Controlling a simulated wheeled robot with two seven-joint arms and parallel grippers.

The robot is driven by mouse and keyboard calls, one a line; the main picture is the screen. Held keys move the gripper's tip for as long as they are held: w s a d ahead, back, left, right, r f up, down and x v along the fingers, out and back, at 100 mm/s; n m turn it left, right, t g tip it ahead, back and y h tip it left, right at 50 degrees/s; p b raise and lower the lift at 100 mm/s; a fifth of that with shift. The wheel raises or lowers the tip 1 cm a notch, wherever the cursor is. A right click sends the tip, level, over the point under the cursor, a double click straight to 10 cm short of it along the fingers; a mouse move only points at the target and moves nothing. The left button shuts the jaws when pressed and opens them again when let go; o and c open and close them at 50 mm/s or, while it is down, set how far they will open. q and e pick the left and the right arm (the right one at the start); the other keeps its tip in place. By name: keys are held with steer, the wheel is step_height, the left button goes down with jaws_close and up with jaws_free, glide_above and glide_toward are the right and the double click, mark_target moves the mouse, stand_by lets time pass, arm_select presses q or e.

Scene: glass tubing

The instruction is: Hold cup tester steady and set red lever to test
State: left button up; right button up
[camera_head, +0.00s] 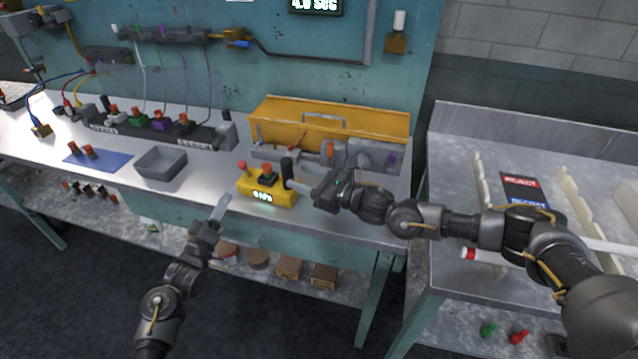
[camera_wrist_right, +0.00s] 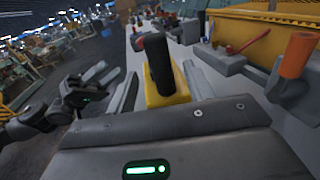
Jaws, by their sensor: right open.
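The yellow cup tester (camera_head: 270,197) stands near the bench's front edge, with a lit display on its front. A red-tipped lever (camera_head: 243,168) rises at its left end, a red knob (camera_head: 267,169) sits on a black block in the middle, and a black upright handle (camera_head: 287,168) is at the right. My right gripper (camera_head: 297,187) is open at the tester's right end. In the right wrist view its fingers (camera_wrist_right: 160,92) are apart on either side of the black handle (camera_wrist_right: 158,62). My left gripper (camera_head: 221,207) is open and empty, left of the tester; it also shows in the wrist view (camera_wrist_right: 97,78).
A grey tray (camera_head: 161,164) and a blue mat (camera_head: 97,160) with red-topped parts lie to the left. A yellow bin (camera_head: 330,122) and grey fixture (camera_head: 372,155) stand behind the tester. A metal side table (camera_head: 440,255) is at the right.

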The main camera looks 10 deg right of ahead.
mark_target(292, 173)
steer(key=shift+x, duration=2.6)
steer(key=shift+c, duration=0.2)
